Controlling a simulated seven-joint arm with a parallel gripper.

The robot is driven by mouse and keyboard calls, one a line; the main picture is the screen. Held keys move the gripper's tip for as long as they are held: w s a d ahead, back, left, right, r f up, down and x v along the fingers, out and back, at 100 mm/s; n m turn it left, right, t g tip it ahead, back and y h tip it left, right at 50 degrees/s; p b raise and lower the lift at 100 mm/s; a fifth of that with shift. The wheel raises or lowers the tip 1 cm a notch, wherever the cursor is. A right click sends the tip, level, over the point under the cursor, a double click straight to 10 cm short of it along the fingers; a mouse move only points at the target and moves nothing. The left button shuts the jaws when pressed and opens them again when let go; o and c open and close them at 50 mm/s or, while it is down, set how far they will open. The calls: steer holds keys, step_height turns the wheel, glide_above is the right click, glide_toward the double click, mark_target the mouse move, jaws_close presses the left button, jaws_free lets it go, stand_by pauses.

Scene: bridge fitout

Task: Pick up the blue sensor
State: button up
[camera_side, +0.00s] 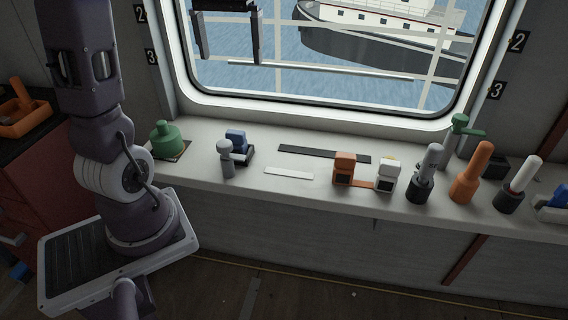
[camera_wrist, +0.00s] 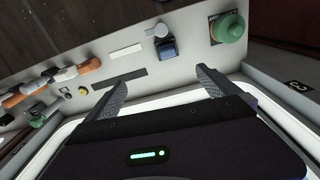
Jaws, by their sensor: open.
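A blue sensor (camera_side: 236,138) sits in a dark base on the white sill, left of the middle in the side view. It also shows in the wrist view (camera_wrist: 168,48), beyond the gap between the fingertips. A second blue thing (camera_side: 556,200) is partly cut off at the right edge of the side view. My gripper (camera_side: 228,58) is open and empty, with its two dark fingers high in front of the window. In the wrist view, my gripper (camera_wrist: 161,78) has its fingers wide apart, touching nothing.
A grey knobbed piece (camera_side: 227,158) stands close in front of the blue sensor. An orange block (camera_side: 344,168), a white block (camera_side: 386,175) and several handled pieces stand to the right. A flat white strip (camera_side: 289,173) lies between.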

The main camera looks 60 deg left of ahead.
steer(key=s+d+m+t, duration=0.2)
steer(key=s+d+m, duration=0.1)
steer(key=d, duration=0.5)
steer(key=s+d+m+t, duration=0.1)
steer(key=s+d, duration=0.3)
steer(key=d, duration=0.5)
steer(key=shift+s+d+f+m+t, duration=0.15)
steer(key=shift+s+d+m+t, duration=0.2)
steer(key=shift+m, duration=0.55)
steer(key=s+d+f, duration=0.1)
steer(key=s+d+f+m+t, duration=0.1)
steer(key=s, duration=0.1)
steer(key=s+d+f+m, duration=0.1)
steer(key=shift+s+d+t, duration=0.25)
steer(key=shift+s+d, duration=0.1)
steer(key=shift+d, duration=0.05)
steer(key=c, duration=0.4)
steer(key=shift+c, duration=1.2)
